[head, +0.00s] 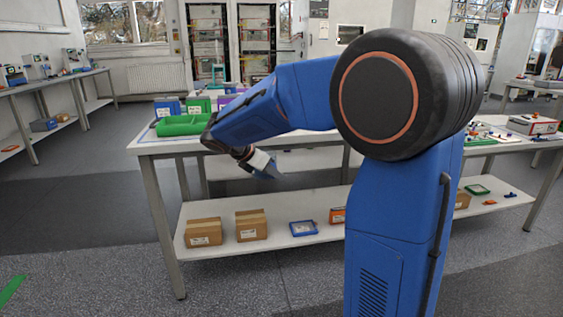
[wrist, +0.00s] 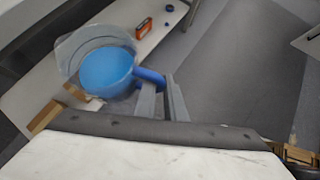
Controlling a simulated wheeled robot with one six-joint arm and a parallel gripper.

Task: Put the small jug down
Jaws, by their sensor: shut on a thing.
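The small jug (wrist: 106,72) shows in the wrist view as a clear, round vessel with a blue interior; I cannot tell whether the blue is liquid. Its blue handle (wrist: 150,77) points right. My gripper (wrist: 163,92) is shut on the handle, and the jug hangs to the left of the fingers. In the head view my gripper (head: 270,173) reaches down in front of the workbench, below the level of its top. There the jug is not clearly distinguishable from the gripper's end.
Grey floor lies open in front and left.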

